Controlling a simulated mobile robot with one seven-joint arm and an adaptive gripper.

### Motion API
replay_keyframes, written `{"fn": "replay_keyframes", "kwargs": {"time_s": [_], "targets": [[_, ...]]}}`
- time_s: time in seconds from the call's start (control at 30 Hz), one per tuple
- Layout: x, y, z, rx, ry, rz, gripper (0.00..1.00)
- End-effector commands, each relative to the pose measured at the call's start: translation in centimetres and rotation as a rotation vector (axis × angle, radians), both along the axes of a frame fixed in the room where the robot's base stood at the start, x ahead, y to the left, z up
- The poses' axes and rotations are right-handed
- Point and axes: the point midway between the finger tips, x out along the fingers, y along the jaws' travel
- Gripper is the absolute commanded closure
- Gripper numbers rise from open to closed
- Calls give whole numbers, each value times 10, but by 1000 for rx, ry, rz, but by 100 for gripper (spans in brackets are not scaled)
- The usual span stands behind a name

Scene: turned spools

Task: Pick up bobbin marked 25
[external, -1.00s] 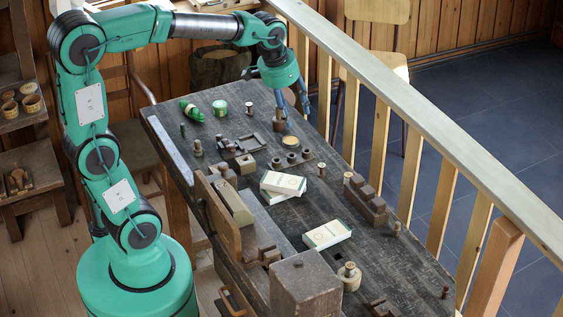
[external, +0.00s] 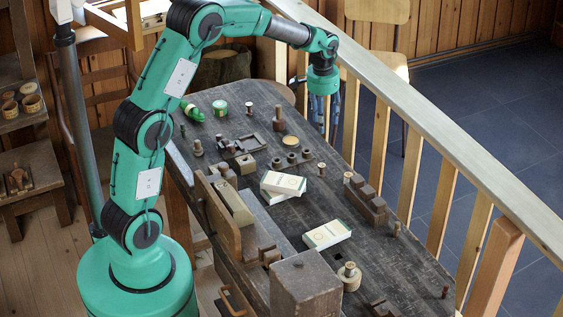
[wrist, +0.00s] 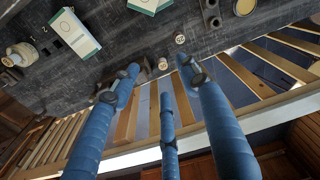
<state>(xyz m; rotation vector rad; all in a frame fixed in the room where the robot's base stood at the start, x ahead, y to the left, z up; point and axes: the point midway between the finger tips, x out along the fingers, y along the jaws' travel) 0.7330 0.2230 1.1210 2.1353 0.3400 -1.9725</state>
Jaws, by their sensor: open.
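I cannot read a 25 on any bobbin. Small turned spools stand about the dark bench, among them one with a pale top (external: 322,170) right of the stacked boxes and one (external: 347,177) by the stepped wooden block. In the wrist view two pale round tops show, one (wrist: 180,39) with a faint mark and one (wrist: 162,64) lower, close to the fingers. A taller reddish-brown spool (external: 279,119) and one with a pale shaft (external: 249,109) stand at the far end. My gripper (external: 326,115) is open and empty, pointing down above the bench's right edge; its blue fingers (wrist: 160,76) fill the lower wrist view.
A wooden railing (external: 430,127) runs along the bench's right side, close to my gripper. The front right bench top is mostly clear.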

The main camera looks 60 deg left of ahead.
Motion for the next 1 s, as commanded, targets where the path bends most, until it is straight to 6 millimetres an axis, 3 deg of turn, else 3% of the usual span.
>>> {"fn": "replay_keyframes", "kwargs": {"time_s": [0.03, 0.2, 0.4, 0.53, 1.0], "targets": [[7, 9, -18, -4, 14, 10, 55], [25, 36, -62, -16, 45, 35, 55], [36, 56, -97, -24, 68, 55, 55], [38, 61, -107, -26, 75, 60, 55], [38, 61, -112, -27, 76, 61, 55]]}}
